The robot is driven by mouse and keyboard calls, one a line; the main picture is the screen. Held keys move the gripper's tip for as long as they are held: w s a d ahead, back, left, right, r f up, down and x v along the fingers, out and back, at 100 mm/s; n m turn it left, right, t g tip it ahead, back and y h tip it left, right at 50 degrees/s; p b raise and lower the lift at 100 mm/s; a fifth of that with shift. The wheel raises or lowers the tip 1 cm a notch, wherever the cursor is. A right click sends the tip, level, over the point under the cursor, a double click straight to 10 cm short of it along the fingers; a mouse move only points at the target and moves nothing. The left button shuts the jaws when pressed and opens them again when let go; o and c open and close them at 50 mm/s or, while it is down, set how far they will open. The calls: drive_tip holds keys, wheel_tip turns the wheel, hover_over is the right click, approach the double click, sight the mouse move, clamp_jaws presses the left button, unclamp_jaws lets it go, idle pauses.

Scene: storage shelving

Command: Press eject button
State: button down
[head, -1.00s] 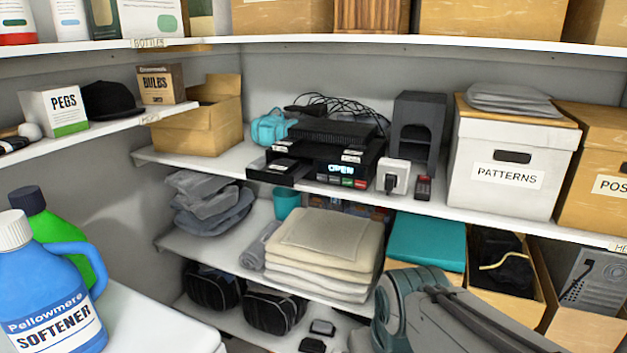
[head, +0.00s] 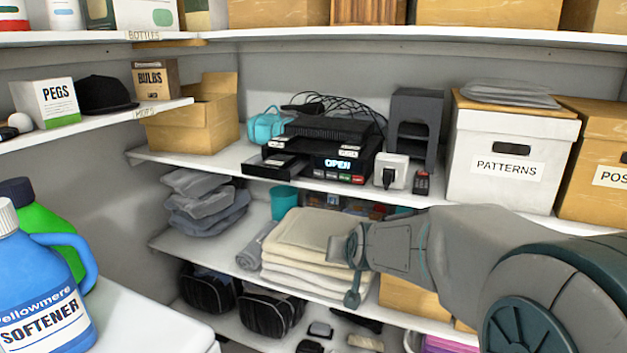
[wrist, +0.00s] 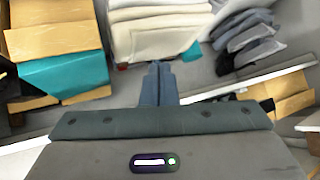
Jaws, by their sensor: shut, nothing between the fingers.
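The black player (head: 345,160) stands on the middle shelf, its display lit with "OPEN". A disc tray (head: 275,165) sticks out at its front left. A row of small buttons (head: 340,177), some red and green, lies below the display; their labels are too small to read. My gripper (head: 352,298) is shut and empty, low in front of the folded cream towels and below the player, apart from it. Its closed fingers also show in the wrist view (wrist: 157,75), where the player is not visible.
A white plug adapter (head: 391,171) and a small dark remote with red (head: 422,182) stand right of the player. A white "PATTERNS" box (head: 510,190) is further right. Cream towels (head: 300,262) lie on the shelf below. Open space lies before the shelves.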

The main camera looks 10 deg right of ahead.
drive_tip(key=w+d+m+t+h+b, duration=0.15)
drive_tip(key=w+t, duration=0.25)
drive_tip(key=w, duration=0.7)
drive_tip(key=t+h+b, duration=0.3)
drive_tip(key=t, duration=0.3)
approach(319, 173)
drive_tip(key=s+f, duration=0.1)
drive_tip(key=s, duration=0.2)
drive_tip(key=a+n+t, duration=0.1)
drive_tip(key=a+r+n+t+y, duration=0.1)
drive_tip(key=a, duration=0.1)
drive_tip(key=w+a+r+n+t+y+b, duration=0.1)
drive_tip(key=shift+a+r+t, duration=0.1)
drive_tip(key=shift+a+t, duration=0.1)
drive_tip(key=shift+t, duration=0.2)
drive_tip(key=w+d, duration=0.1)
drive_tip(key=w, duration=0.1)
drive_tip(key=w+d+p, duration=0.1)
drive_tip(key=w, duration=0.1)
drive_tip(key=w+d+p, duration=0.1)
drive_tip(key=w, duration=0.1)
drive_tip(key=shift+d, duration=0.25)
drive_tip(key=shift+w+d, duration=0.5)
drive_tip(key=shift+w, duration=0.35)
